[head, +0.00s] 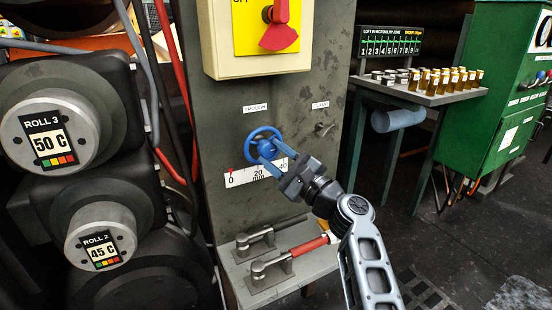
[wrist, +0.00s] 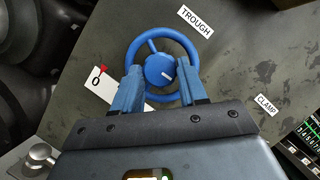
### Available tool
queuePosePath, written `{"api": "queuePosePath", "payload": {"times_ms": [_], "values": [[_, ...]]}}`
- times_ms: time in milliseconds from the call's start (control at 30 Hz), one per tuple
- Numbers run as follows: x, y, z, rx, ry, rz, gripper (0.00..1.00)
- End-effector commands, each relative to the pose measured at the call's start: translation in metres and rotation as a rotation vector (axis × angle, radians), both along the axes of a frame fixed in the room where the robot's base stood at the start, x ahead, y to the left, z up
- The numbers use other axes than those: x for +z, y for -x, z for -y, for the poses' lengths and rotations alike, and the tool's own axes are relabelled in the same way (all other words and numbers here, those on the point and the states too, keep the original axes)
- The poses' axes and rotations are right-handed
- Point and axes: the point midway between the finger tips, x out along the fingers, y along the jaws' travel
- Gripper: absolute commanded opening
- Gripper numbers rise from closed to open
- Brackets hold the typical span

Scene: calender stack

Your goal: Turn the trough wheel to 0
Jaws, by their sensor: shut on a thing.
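The blue trough wheel (head: 251,142) is mounted on the grey machine panel under a TROUGH label. It also shows in the wrist view (wrist: 166,33), with a round hub and a white mark on it. A white scale plate (head: 245,177) marked 0, 20, 40 and mm lies just below the wheel. A red pointer (head: 232,169) stands at the 0 end of the scale; it shows beside the 0 in the wrist view (wrist: 103,69). My gripper (wrist: 160,72) has its blue fingers on either side of the hub, shut on the wheel. The fingers hide the lower rim and part of the scale.
A clamp knob (head: 323,129) sits right of the wheel. Below, a ledge carries two levers, one with a red handle (head: 309,246). A red switch (head: 279,25) is above. Rolls (head: 55,146) stand left; a sample table (head: 420,92) and green cabinet (head: 506,90) stand right.

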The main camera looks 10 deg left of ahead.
Motion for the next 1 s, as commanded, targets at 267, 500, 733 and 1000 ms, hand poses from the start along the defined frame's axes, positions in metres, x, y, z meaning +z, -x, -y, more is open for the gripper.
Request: {"api": "queuePosePath", "payload": {"times_ms": [267, 500, 733, 1000], "values": [[-0.0021, 0.0012, -0.002, 0.004, -0.044, -0.033, 0.12], [-0.0018, 0.0011, -0.0018, 0.003, -0.05, -0.036, 0.12], [-0.0017, 0.001, -0.0018, 0.003, -0.05, -0.036, 0.48], [-0.0007, 0.0006, -0.001, 0.001, -0.049, -0.034, 0.68]]}}
